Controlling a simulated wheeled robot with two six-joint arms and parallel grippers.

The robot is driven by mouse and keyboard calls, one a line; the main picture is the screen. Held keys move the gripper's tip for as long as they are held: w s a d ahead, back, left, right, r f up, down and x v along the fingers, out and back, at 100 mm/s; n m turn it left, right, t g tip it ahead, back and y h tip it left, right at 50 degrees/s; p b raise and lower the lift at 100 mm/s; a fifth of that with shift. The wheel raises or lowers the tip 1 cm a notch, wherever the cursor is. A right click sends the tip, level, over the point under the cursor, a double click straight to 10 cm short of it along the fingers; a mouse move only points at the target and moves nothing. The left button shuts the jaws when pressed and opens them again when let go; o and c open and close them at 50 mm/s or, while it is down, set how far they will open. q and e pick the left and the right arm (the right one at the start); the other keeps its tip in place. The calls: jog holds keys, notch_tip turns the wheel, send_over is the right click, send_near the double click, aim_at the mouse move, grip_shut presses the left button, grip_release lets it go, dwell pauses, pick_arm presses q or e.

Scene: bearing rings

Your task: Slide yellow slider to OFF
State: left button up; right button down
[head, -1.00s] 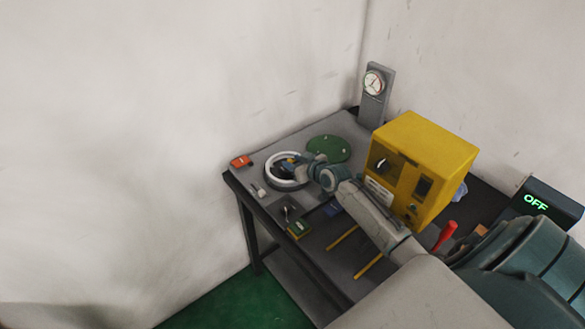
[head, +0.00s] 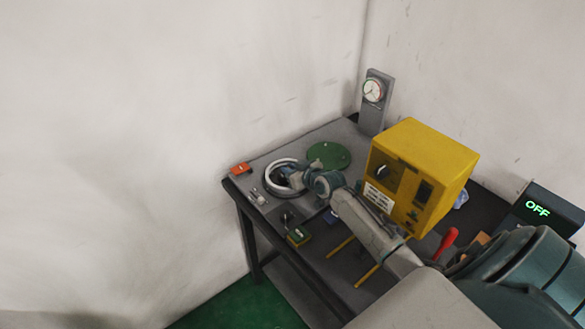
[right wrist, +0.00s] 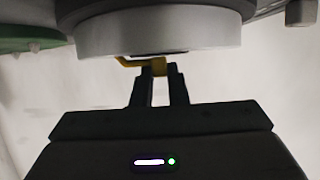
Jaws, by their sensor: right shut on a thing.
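The yellow slider (right wrist: 159,66) shows in the right wrist view as a small yellow block with a thin arm, under the rim of a round grey ring body (right wrist: 160,35). My right gripper (right wrist: 161,75) is shut on the yellow block, its two dark fingers close together. In the head view my right gripper (head: 284,180) is at the pale ring (head: 270,171) on the table, and it hides the slider and part of the ring. My left gripper is not in view.
A yellow machine box (head: 430,152) stands right of my right arm. A display (head: 538,208) reads OFF.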

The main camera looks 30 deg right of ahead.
jog(key=shift+s+a, duration=0.1)
jog(key=shift+a, duration=0.55)
jog(key=shift+f, duration=0.1)
jog(key=c, duration=1.6)
grip_release()
jog(key=shift+o, duration=1)
jog(key=shift+a, duration=0.15)
